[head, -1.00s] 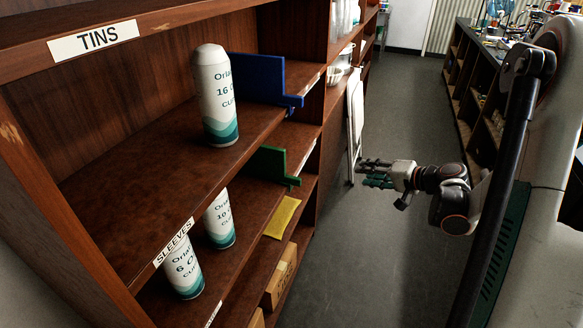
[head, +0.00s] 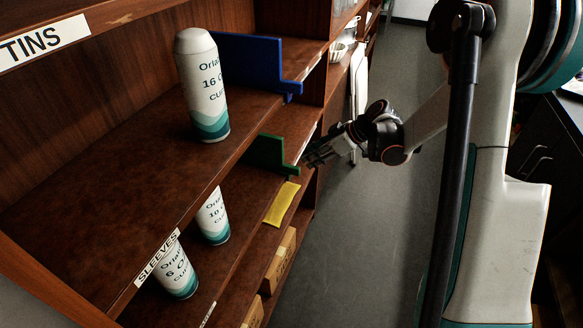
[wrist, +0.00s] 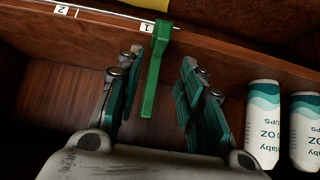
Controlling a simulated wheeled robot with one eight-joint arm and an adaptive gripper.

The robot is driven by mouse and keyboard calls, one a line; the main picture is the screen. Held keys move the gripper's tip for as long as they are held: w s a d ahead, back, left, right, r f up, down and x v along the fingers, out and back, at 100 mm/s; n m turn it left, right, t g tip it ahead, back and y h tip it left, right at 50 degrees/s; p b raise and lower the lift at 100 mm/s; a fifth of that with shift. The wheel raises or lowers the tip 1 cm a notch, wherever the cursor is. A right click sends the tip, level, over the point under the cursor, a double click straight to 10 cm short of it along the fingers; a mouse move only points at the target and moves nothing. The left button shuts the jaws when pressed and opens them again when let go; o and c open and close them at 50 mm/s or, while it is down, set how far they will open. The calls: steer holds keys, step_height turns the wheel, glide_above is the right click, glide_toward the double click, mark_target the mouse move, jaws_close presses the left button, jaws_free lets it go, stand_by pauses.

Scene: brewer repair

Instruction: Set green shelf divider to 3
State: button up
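The green shelf divider (head: 270,153) stands on the middle shelf, with its tab at the shelf's front edge. In the wrist view the green divider (wrist: 154,65) sits between my gripper's spread fingers, with its front end beside the number 1 label (wrist: 146,27). A number 2 label (wrist: 62,10) is further left in that view; no 3 label can be read. My gripper (wrist: 152,95) is open, with one finger on each side of the divider and gaps visible. In the head view my gripper (head: 318,152) is close to the divider's tab.
A blue divider (head: 250,62) and a tall white sleeve (head: 203,85) stand on the shelf above. Two sleeves (head: 212,217) (head: 176,270) stand on the green divider's shelf. A yellow card (head: 282,203) lies near the shelf edge. The aisle floor (head: 345,235) is clear.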

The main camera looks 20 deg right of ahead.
mark_target(292, 166)
steer(key=b+x, duration=0.3)
steer(key=x, duration=0.7)
steer(key=shift+w+a+f, duration=0.15)
steer(key=shift+w+f, duration=0.05)
steer(key=shift+c, duration=0.2)
jaws_close()
